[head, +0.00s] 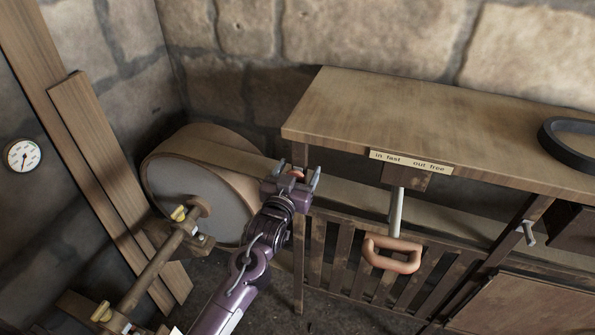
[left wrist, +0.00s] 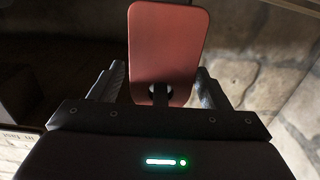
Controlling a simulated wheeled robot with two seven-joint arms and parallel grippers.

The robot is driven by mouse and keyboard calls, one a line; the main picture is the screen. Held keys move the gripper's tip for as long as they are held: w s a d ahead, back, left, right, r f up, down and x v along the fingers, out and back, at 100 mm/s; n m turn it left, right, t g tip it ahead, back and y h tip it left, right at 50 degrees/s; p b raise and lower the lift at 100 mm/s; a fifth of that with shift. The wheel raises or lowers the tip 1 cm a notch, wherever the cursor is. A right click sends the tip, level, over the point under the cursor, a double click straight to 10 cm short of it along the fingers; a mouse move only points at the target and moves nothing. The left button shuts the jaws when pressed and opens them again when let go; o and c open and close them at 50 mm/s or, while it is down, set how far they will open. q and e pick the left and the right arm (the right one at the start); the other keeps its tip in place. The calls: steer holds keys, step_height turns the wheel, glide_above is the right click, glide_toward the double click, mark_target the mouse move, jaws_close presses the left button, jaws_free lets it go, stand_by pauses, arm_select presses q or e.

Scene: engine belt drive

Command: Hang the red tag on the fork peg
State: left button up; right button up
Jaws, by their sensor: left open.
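My left gripper (head: 290,180) is at the near left corner of the wooden bench, in front of the belt and drum. Its fingers are apart. The red tag (left wrist: 165,40) stands between the fingers in the left wrist view; only a small red bit (head: 297,173) shows between them in the head view. The tag has a hole at its lower end with a thin dark piece at it; I cannot tell whether that piece passes through. A metal rod with an orange-brown handle (head: 392,254) hangs below the bench's label. I cannot make out the fork peg for sure. My right gripper is not in view.
The wooden bench (head: 430,115) has a label (head: 410,161) reading "in fast" and "out free". A black belt loop (head: 572,138) lies on it. A grey metal piece (head: 527,232) sticks out at right. A large drum (head: 190,190), planks (head: 110,170) and a gauge (head: 22,156) are at left.

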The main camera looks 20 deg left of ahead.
arm_select(q)
steer(key=s+b, duration=0.1)
steer(key=s, duration=0.7)
step_height(320, 180, down, 22)
steer(key=s+m+g, duration=0.1)
steer(key=s+g, duration=0.2)
steer(key=g, duration=0.2)
steer(key=s+a+f+g, duration=0.1)
steer(key=s+f+g, duration=0.1)
steer(key=s+f, duration=0.5)
steer(key=s+f+g, duration=0.2)
steer(key=f, duration=0.8)
steer(key=s+a+f+g, duration=0.1)
steer(key=s+f+g, duration=0.1)
steer(key=s+f, duration=0.4)
steer(key=s+a+f+g, duration=0.2)
steer(key=s+f, duration=0.4)
steer(key=s, duration=0.9)
steer(key=s+a+f+m+g, duration=0.1)
steer(key=s+f+g, duration=0.3)
steer(key=s, duration=0.6)
step_height(320, 180, down, 3)
steer(key=shift+s+a+r+y, duration=0.15)
steer(key=shift+s+a+y, duration=0.15)
